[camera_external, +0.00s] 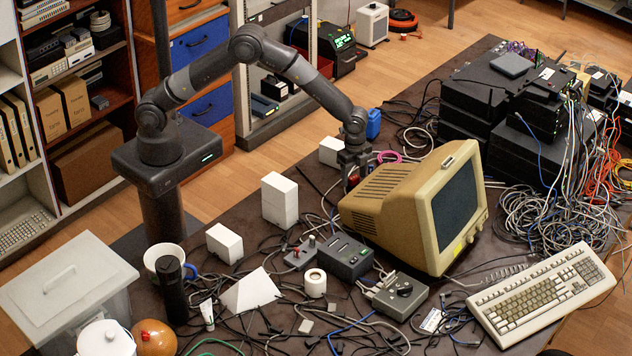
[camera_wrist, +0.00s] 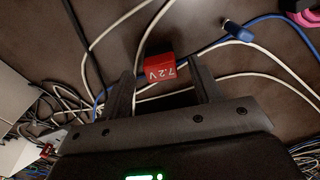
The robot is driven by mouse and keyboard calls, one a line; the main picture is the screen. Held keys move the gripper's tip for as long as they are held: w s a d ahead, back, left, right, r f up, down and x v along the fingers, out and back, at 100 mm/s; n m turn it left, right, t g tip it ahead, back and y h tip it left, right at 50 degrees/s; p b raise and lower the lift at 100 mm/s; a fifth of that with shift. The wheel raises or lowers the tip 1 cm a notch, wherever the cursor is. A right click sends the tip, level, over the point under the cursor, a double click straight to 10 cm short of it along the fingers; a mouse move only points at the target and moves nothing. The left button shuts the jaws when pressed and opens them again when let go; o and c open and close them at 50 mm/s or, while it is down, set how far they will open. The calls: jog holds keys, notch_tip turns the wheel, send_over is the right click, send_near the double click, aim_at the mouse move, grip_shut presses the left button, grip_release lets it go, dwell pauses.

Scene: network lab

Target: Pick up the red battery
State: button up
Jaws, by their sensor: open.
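The red battery (camera_wrist: 158,69) is a small block marked "7.2 V" in the wrist view. It lies on the dark tabletop among white and blue cables. My gripper (camera_wrist: 161,78) is open, with one finger on either side of the battery and a gap at each side. The near end of the battery reaches between the fingertips. In the external view my gripper (camera_external: 351,176) points down behind the beige monitor (camera_external: 400,210), which partly hides it. A little red shows beside the fingers there, too small to tell clearly.
Loose cables cross the table around the battery. A white box (camera_external: 332,151) and a blue object (camera_external: 374,123) stand close to my arm. A pink cable coil (camera_external: 388,157) lies nearby. A taller white box (camera_external: 280,200) stands to the left.

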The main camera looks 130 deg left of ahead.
aim_at(354, 177)
notch_tip(354, 177, down, 4)
jog(key=shift+s+a+r, duration=0.1)
jog(key=shift+r, duration=0.15)
jog(key=shift+c, duration=0.6)
jog(key=c, duration=1)
jog(key=shift+r, duration=0.1)
